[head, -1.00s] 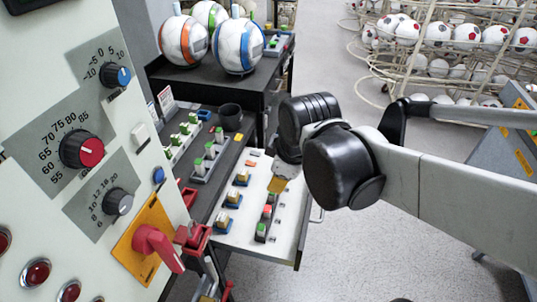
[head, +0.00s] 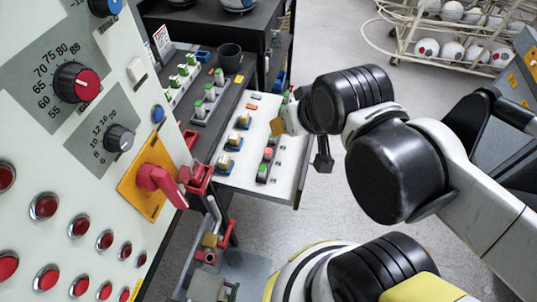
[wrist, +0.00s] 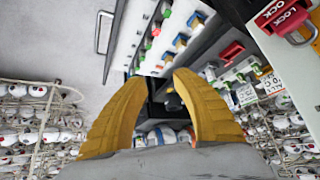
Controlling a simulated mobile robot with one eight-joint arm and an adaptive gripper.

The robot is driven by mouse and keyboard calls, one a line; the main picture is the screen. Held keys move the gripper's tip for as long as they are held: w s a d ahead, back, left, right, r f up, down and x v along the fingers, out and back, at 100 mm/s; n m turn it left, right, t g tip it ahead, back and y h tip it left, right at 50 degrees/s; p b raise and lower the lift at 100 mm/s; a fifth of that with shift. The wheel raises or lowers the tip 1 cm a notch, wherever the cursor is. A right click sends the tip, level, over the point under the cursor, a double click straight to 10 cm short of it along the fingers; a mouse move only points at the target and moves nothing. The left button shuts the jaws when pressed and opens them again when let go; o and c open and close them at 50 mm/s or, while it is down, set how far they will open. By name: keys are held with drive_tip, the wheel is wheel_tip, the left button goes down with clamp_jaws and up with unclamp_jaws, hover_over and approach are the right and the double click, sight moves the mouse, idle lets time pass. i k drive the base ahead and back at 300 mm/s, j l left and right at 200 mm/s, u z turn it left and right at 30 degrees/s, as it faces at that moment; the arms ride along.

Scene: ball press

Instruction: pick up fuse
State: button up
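I cannot tell for certain which small part is the fuse. Several green-capped pieces stand in a dark holder (head: 206,104) left of the white panel in the head view. On the white panel (head: 284,172) a dark strip holds red- and green-capped pieces (head: 266,160). Brass-coloured pieces on blue bases (head: 222,161) stand to its left. My gripper (head: 279,121) is above the panel's far right part, mostly hidden by my arm. In the wrist view my gripper (wrist: 160,75) has its yellow fingers spread, with nothing held between them. The capped pieces show beyond the fingertips.
A control panel (head: 62,160) with knobs and red buttons fills the left. A red handle (head: 158,183) and red lock hardware (head: 197,180) stick out near the white panel. A black cup (head: 229,57) stands behind. Open floor (head: 335,190) lies to the right.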

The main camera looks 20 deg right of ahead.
sight(268, 151)
drive_tip(key=k+z, duration=0.2)
drive_tip(key=k, duration=0.25)
drive_tip(key=k+l+z, duration=0.15)
drive_tip(key=k, duration=0.3)
drive_tip(key=k+l+z, duration=0.2)
drive_tip(key=k, duration=0.25)
